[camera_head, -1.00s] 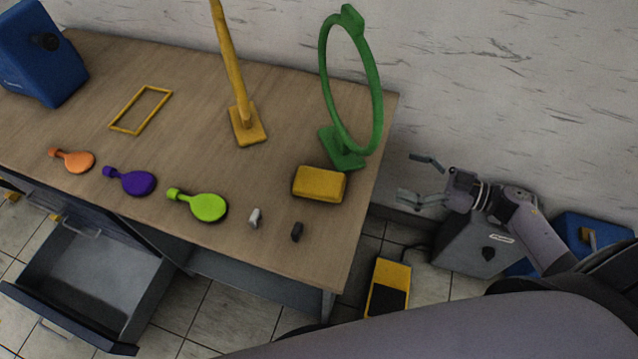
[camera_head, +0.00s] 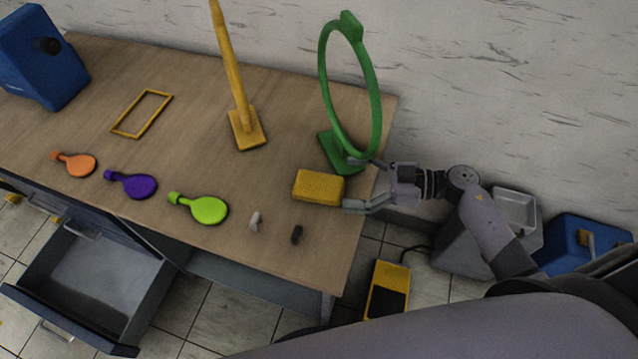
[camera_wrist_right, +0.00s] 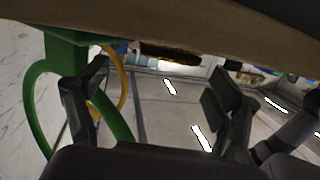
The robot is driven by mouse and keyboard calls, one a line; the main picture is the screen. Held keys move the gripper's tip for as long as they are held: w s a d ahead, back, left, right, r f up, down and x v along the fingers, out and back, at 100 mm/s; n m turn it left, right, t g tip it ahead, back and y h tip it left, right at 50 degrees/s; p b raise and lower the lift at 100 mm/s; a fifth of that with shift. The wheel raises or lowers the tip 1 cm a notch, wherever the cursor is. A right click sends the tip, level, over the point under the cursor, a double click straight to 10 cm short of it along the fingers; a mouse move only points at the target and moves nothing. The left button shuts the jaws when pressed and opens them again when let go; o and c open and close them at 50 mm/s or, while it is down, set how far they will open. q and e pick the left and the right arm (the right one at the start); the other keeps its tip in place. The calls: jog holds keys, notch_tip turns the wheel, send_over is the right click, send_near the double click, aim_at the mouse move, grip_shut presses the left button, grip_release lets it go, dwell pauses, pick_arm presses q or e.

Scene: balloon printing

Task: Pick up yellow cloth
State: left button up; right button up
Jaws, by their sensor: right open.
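The yellow cloth (camera_head: 318,187) is a folded, block-like yellow piece lying flat near the right end of the wooden table. My right gripper (camera_head: 357,184) is open just right of it, its two fingers spread toward the cloth's right side. I cannot tell if they touch it. In the right wrist view, the open fingers of my right gripper (camera_wrist_right: 160,95) have nothing between them; a dark yellowish strip, likely the cloth (camera_wrist_right: 170,54), shows beyond them at the table edge. My left gripper is not in view.
A green ring stand (camera_head: 378,100) rises just behind my right gripper. A drawer (camera_head: 90,275) stands open at lower left.

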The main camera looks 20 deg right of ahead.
aim_at(326, 185)
jog(key=shift+s+f+x, duration=0.15)
jog(key=shift+x, duration=1.2)
jog(key=shift+s+f+x, duration=0.15)
jog(key=shift+x, duration=1.15)
jog(key=shift+c, duration=0.4)
jog(key=c, duration=1.1)
jog(key=shift+a+r, duration=0.1)
